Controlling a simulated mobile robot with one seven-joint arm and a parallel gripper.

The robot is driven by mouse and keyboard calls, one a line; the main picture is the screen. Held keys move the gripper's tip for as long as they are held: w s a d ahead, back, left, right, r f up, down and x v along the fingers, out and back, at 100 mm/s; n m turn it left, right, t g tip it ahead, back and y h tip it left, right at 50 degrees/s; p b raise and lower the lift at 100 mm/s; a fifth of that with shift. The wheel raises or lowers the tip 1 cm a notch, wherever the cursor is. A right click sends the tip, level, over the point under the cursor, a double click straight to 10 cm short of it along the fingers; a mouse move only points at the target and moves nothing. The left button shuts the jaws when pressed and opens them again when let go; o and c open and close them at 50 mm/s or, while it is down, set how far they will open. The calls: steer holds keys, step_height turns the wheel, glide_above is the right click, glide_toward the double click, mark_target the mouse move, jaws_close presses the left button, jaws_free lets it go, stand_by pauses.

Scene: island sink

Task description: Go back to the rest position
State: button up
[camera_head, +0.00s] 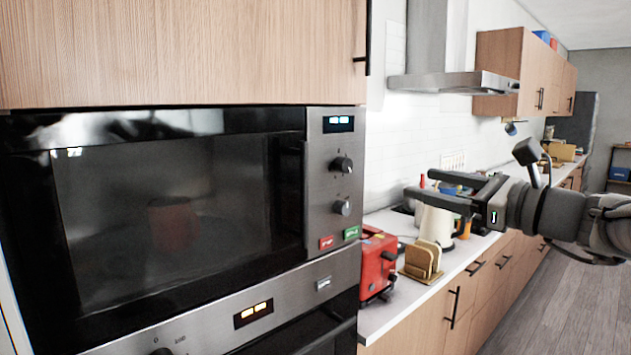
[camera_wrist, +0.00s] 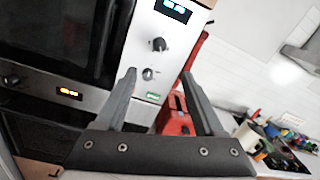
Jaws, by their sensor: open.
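My gripper (camera_head: 436,187) reaches in from the right in the head view, above the counter and in front of the kettle. Its two fingers are apart with nothing between them. In the wrist view the open fingers (camera_wrist: 158,84) point toward the microwave's control panel (camera_wrist: 158,45) and the red toaster (camera_wrist: 176,118). The fingertips are apart from the microwave (camera_head: 180,215), whose door is shut. A dark red shape shows dimly behind its glass.
The red toaster (camera_head: 376,262) and a wooden rack (camera_head: 422,262) stand on the counter beside the microwave column. A cream kettle (camera_head: 435,228) stands behind them, partly hidden by my gripper. A range hood (camera_head: 455,82) hangs above. The wooden floor (camera_head: 545,305) at the right is clear.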

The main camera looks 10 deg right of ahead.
steer(key=shift+a, duration=0.1)
steer(key=s+a+f+n+g+h+p, duration=0.25)
steer(key=s+a+f+n+g, duration=0.5)
steer(key=a+f+n, duration=0.4)
steer(key=s+d+f+n+g+h, duration=0.2)
steer(key=s+f+n+h, duration=0.5)
steer(key=s+n, duration=0.6)
steer(key=shift+f+n+h+p, duration=0.4)
steer(key=shift+f+n, duration=0.25)
steer(key=shift+f, duration=0.25)
steer(key=shift+s, duration=0.1)
steer(key=shift+c, duration=0.2)
